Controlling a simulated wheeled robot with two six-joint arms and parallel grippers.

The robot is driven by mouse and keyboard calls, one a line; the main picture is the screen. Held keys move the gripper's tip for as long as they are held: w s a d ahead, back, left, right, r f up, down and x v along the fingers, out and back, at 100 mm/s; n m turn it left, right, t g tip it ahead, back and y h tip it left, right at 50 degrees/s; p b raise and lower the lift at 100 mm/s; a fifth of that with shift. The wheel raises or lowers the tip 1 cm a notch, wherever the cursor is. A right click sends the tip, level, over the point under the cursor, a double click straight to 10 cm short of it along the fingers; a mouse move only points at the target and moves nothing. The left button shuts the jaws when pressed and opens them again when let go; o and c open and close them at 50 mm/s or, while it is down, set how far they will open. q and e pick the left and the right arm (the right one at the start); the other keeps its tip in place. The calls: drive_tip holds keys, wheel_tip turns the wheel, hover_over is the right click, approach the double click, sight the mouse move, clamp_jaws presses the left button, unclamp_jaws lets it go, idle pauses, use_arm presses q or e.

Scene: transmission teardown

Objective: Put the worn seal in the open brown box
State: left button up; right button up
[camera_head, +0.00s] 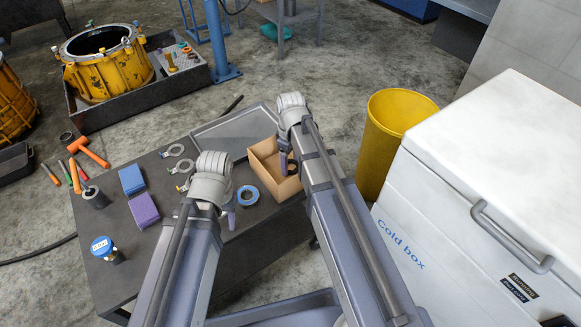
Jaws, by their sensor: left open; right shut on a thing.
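The open brown box (262,170) stands at the right end of the dark table. My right gripper (287,168) reaches down over the right part of the box. It is shut on a small dark ring-like thing (292,167), which seems to be the worn seal; my arm hides much of it, and I cannot tell whether it touches the box. My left gripper (230,217) is open and low over the table, left of the box and close to a blue ring (247,195).
A yellow bin (384,140) and white cold box (480,150) stand right.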

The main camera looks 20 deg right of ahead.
use_arm(q)
drive_tip(key=shift+f, duration=0.2)
use_arm(e)
drive_tip(key=shift+f, duration=0.15)
drive_tip(key=o, duration=1.3)
use_arm(q)
drive_tip(key=shift+r, duration=0.1)
wheel_tip(320, 180, up, 12)
drive_tip(key=p, duration=1.2)
use_arm(e)
wheel_tip(320, 180, up, 12)
drive_tip(key=shift+r, duration=0.2)
drive_tip(key=s+a+m, duration=0.1)
drive_tip(key=s+a, duration=0.2)
drive_tip(key=s, duration=0.2)
drive_tip(key=s+a+m, duration=0.2)
drive_tip(key=s+a, duration=0.2)
drive_tip(key=s, duration=0.1)
drive_tip(key=s+a+m+h, duration=0.1)
drive_tip(key=s+a, duration=0.2)
drive_tip(key=s, duration=0.2)
drive_tip(key=shift+s+a+m, duration=0.3)
